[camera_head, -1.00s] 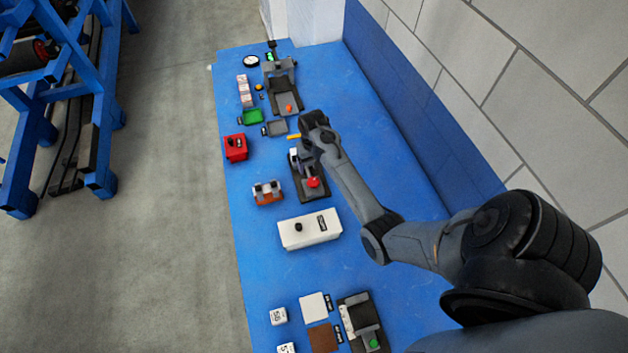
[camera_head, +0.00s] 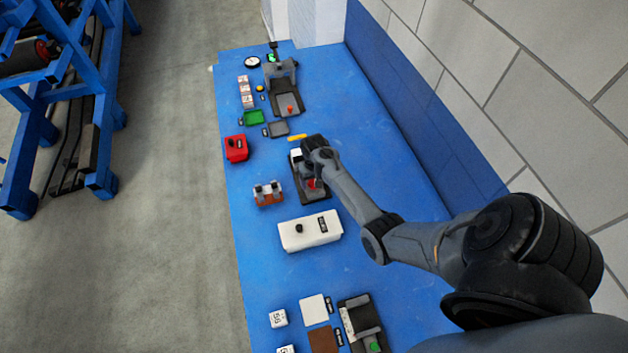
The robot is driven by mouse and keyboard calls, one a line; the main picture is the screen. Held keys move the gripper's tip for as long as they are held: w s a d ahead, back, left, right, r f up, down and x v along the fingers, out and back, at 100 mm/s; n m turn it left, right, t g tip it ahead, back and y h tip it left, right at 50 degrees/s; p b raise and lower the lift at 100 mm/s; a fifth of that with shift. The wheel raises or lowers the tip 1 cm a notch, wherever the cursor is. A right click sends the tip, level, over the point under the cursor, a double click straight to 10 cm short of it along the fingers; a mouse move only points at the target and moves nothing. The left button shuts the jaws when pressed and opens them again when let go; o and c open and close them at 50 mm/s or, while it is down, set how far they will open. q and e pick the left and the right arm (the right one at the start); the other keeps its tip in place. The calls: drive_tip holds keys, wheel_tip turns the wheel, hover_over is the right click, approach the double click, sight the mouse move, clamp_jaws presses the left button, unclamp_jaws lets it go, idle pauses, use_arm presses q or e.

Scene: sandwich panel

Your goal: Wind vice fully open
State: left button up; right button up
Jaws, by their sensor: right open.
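A dark grey device with a red handle (camera_head: 312,184), probably the vice, stands on the blue table (camera_head: 380,150) near its middle. Its dark base (camera_head: 318,194) shows below the handle. My right gripper (camera_head: 309,172) is over this device, at the red handle, and covers part of it. I cannot tell whether the fingers touch the handle. The gripper is open, though its fingers are small and partly hidden by my wrist. How far apart the jaws of the vice are cannot be made out. My left gripper is not in view.
A red box (camera_head: 236,148), a brown block with metal parts (camera_head: 268,193) and a white box (camera_head: 310,231) stand around the device. Another dark device (camera_head: 286,100) stands farther back, and one with a green knob (camera_head: 362,322) in front. The table's right side is clear.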

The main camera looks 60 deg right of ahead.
drive_tip(key=shift+c, duration=0.2)
drive_tip(key=c, duration=1)
drive_tip(key=shift+r, duration=0.1)
